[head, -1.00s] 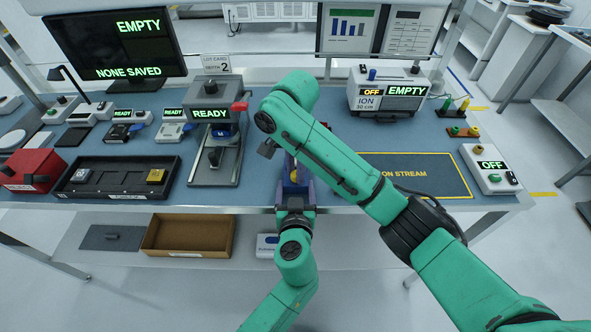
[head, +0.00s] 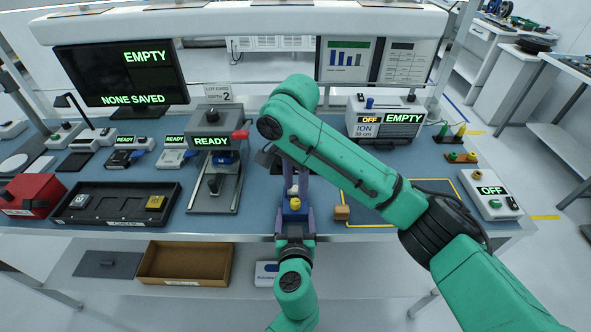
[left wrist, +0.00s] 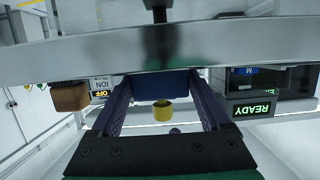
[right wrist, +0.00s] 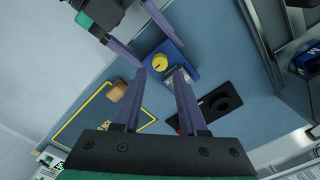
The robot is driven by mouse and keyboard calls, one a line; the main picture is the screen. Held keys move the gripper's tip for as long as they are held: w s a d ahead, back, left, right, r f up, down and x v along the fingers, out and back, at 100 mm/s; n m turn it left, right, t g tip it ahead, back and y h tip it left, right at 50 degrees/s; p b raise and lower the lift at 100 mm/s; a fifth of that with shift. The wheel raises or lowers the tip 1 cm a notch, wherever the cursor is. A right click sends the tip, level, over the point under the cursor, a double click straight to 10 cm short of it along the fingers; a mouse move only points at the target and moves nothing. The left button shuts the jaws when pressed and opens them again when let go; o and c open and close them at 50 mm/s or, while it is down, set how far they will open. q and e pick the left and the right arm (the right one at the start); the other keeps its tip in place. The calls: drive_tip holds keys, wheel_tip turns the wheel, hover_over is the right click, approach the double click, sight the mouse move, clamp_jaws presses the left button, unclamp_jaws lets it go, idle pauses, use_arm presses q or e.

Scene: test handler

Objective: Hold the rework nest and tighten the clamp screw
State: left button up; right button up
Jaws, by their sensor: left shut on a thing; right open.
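The rework nest is a blue block (right wrist: 182,68) with a round yellow knob, apparently the clamp screw (right wrist: 160,62), on top. In the left wrist view, the nest (left wrist: 160,86) and knob (left wrist: 163,112) sit between the fingers of my left gripper (left wrist: 160,78), shut on the nest from the table's front side. The knob also shows in the head view (head: 295,204). My right gripper (right wrist: 159,72) is open and points down above the nest. The knob appears between its fingertips, without clear contact. In the head view, my right arm hides part of this spot.
A small brown block (head: 341,212) lies just right of the nest by the yellow-outlined mat (head: 425,190). A READY station (head: 213,160) stands to the left, beyond it a black tray (head: 115,215).

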sight(296, 201)
wheel_tip(296, 201, up, 7)
idle(0.3)
use_arm(q)
drive_tip(key=o, duration=0.9)
drive_tip(key=shift+s, duration=0.15)
drive_tip(key=v, duration=0.6)
idle(0.8)
drive_tip(key=shift+s, duration=0.1)
